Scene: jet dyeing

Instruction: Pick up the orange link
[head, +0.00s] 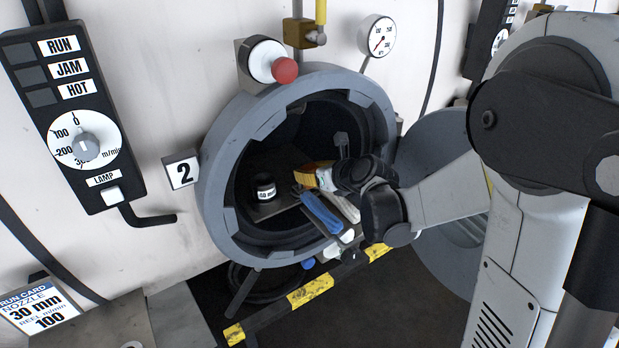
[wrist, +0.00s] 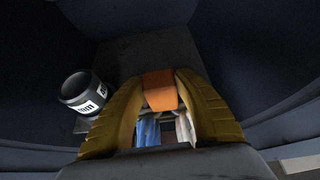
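The orange link (wrist: 160,88) is a small block between my fingertips in the wrist view, with both yellow-brown fingers against its sides. My gripper (wrist: 161,82) appears shut on it. In the head view my gripper (head: 312,176) reaches into the round opening of the machine, and the fingers and wrist mostly hide the link there. A blue fabric strand (wrist: 148,132) and a pale strand (wrist: 184,128) show below the link between my fingers. In the head view the blue strand (head: 320,211) and the pale strand (head: 345,206) hang towards the front rim.
A dark cylinder with a white label (head: 264,188) stands left of my gripper, close by; it also shows in the wrist view (wrist: 84,92). The grey port ring (head: 222,150) surrounds my forearm's reach. The open round door (head: 440,150) stands at right, behind my arm.

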